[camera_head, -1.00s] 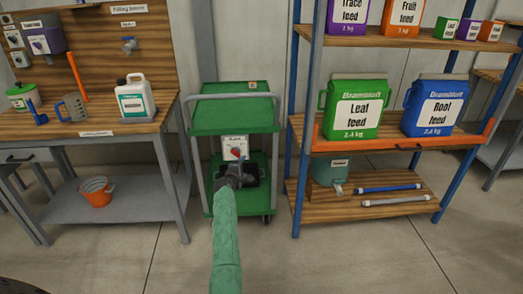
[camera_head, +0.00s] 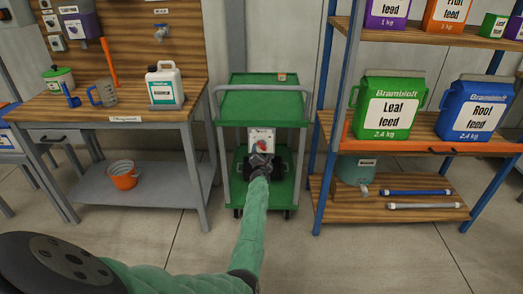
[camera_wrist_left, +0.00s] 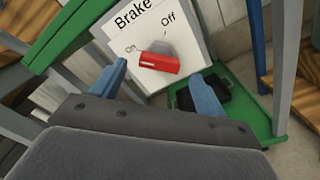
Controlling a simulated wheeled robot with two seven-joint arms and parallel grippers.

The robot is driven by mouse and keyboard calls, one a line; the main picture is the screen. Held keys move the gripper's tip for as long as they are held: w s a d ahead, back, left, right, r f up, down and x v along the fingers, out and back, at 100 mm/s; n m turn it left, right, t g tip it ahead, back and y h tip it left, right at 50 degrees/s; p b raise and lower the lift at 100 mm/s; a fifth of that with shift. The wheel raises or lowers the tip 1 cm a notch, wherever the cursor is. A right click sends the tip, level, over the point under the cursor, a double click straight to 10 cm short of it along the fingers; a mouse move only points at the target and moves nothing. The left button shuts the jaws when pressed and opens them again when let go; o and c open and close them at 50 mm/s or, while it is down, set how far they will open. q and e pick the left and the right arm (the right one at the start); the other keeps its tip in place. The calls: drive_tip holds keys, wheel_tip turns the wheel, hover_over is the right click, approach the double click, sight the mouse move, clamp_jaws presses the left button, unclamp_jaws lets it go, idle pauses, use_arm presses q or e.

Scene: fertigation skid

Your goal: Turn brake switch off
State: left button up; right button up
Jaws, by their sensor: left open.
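The brake switch is a red handle (camera_wrist_left: 160,64) on a white panel (camera_wrist_left: 125,50) marked "Brake", with "On" at the left and "Off" at the upper right in the left wrist view. The panel (camera_head: 262,137) and red handle (camera_head: 261,146) also show in the head view, on the green cart. My left gripper (camera_head: 260,163) is just below the handle in the head view. In the left wrist view its blue fingers (camera_wrist_left: 155,88) are open, with the handle beyond and between them, seemingly apart from it. My right gripper is not in view.
The green cart (camera_head: 262,106) stands between a wooden workbench (camera_head: 120,113) on the left and a shelf rack (camera_head: 400,200) on the right. A black object (camera_wrist_left: 205,97) lies on the cart's lower tray. Floor in front is clear.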

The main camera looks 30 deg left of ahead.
sight(261, 148)
use_arm(q)
drive_tip(key=shift+x, duration=1.9)
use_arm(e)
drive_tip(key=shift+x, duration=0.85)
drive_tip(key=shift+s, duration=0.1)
use_arm(q)
drive_tip(key=c, duration=1)
drive_tip(key=shift+o, duration=0.2)
